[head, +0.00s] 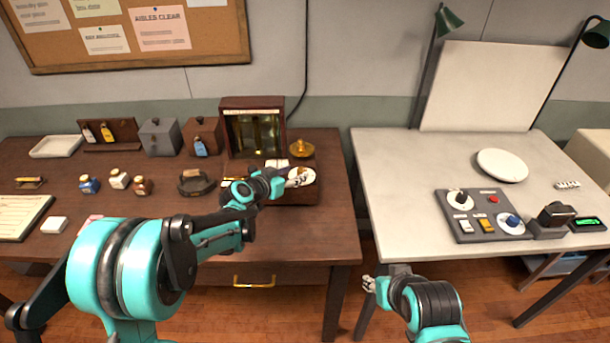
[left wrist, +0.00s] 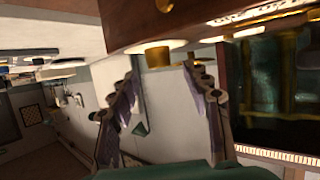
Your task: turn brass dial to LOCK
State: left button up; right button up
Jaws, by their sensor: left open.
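The dial unit is a wooden base (head: 290,196) in front of a glass-fronted cabinet (head: 252,125) on the dark wooden table. A white dial plate (head: 302,176) shows at the base's right end; its markings are too small to read. My left gripper (head: 277,179) is over the base beside this plate and partly hides it. In the left wrist view, the brass dial (left wrist: 158,57) sticks out from a white plate. It lies beyond my open left gripper (left wrist: 163,85), between its fingers in the picture, seemingly untouched. My right gripper (head: 369,284) is low at the front, away from the dial.
A brass object (head: 302,148) stands right of the cabinet. Small bottles (head: 119,179) and a dark-handled item (head: 195,182) stand to the left. A white table (head: 395,190) with a control panel (head: 481,215) is on the right, beyond a gap.

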aim_at(301, 171)
pick_arm(q)
jog(key=b+x, duration=0.1)
jog(key=x, duration=0.4)
jog(key=shift+w+f, duration=0.1)
grip_shut()
